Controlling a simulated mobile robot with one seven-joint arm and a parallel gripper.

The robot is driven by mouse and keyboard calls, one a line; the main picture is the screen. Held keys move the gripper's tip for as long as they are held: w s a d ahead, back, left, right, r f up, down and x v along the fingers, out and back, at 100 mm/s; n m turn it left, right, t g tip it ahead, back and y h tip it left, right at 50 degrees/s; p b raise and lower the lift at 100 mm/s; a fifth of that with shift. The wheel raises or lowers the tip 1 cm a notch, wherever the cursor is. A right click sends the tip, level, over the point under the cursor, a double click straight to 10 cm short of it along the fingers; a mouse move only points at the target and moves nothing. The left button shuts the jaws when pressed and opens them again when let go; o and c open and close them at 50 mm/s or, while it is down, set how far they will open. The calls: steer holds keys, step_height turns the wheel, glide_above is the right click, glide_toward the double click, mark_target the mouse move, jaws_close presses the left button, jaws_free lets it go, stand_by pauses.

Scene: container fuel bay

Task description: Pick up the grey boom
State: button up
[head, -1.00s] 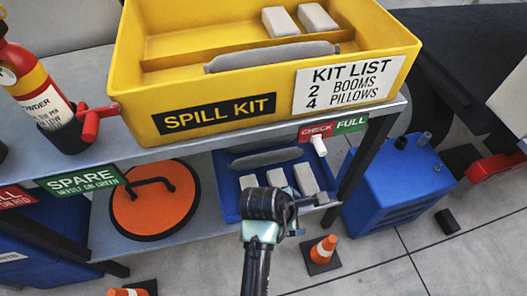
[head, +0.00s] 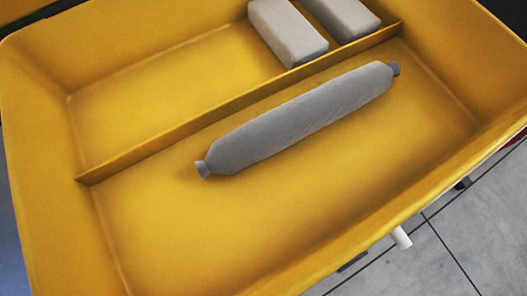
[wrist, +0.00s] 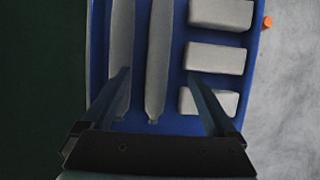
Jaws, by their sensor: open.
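One grey boom (head: 300,118) lies slantwise in the front compartment of the yellow spill kit bin (head: 190,235) in the head view. In the wrist view, two more grey booms lie side by side in a blue tray (wrist: 180,122), a left one (wrist: 122,30) and a right one (wrist: 159,45). My gripper (wrist: 157,74) is open and empty over this tray. Its left finger crosses the left boom in the picture, and the right boom shows between the fingers. The right finger crosses the pillow side. Its height above the booms is hard to tell. The head view does not show it.
Grey pillows (wrist: 215,57) lie in a column along the tray's right side. Two pillows (head: 288,32) sit in the bin's back compartment behind a low yellow divider (head: 235,105). A dark area borders the tray on the left, grey floor (wrist: 285,110) on the right.

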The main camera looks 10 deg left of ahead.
steer(key=b+x, duration=0.4)
steer(key=x, duration=0.3)
steer(key=shift+d+f, duration=0.15)
steer(key=shift+f, duration=0.2)
steer(key=f+b, duration=0.2)
steer(key=f, duration=0.1)
steer(key=f+b, duration=0.1)
steer(key=b, duration=0.1)
steer(key=shift+w+d+f, duration=0.2)
steer(key=shift+w+f, duration=0.1)
steer(key=shift+f, duration=0.05)
steer(key=shift+w+d+f, duration=0.15)
steer(key=shift+f, duration=0.1)
steer(key=shift+r, duration=0.1)
jaws_close()
